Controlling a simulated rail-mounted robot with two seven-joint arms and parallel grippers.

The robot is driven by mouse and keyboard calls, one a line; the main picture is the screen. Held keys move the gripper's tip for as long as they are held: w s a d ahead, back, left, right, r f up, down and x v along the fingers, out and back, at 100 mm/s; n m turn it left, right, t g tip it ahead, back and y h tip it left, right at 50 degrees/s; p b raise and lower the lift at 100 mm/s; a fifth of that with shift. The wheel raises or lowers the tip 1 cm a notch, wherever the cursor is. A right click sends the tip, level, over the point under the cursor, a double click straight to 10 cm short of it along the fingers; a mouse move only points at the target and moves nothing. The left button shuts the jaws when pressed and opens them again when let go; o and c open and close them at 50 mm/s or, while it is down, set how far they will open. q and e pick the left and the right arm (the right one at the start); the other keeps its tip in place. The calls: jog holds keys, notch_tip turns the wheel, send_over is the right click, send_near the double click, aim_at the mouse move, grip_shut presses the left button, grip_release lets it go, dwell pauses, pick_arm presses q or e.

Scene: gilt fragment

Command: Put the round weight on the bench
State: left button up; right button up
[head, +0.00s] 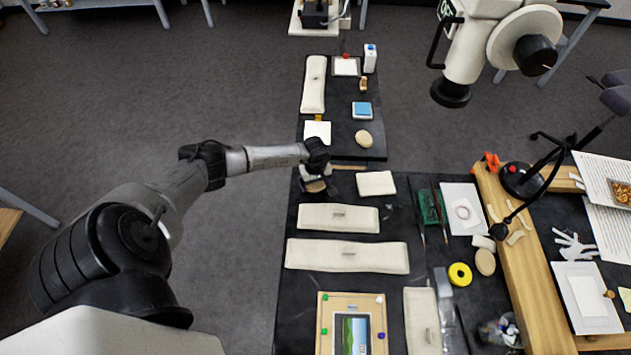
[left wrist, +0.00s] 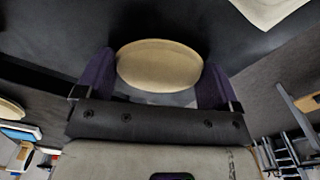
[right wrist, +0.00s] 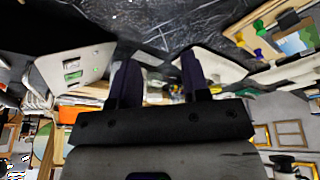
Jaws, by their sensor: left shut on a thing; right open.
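My left gripper (head: 316,176) is shut on the round weight, a pale tan disc. The disc (left wrist: 160,66) shows between the two dark fingers in the left wrist view, one finger at each side. In the head view the gripper is over the far left corner of the dark-topped bench (head: 295,228), and the disc is mostly hidden by it. I cannot tell whether the disc touches the bench top. My right gripper (right wrist: 158,62) is open, its fingers apart with nothing between them in the right wrist view.
A small white pad (head: 376,183) lies right beside the left gripper. Long cream pads (head: 347,256) lie nearer. Another tan disc (head: 364,139) is on the far dark surface, and one (head: 485,262) lies near the yellow ring (head: 460,275). A wooden frame (head: 530,280) edges the right.

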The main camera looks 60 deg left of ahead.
pick_arm(q)
jog(key=shift+f, duration=0.1)
jog(key=o, duration=0.9)
jog(key=shift+c, duration=0.2)
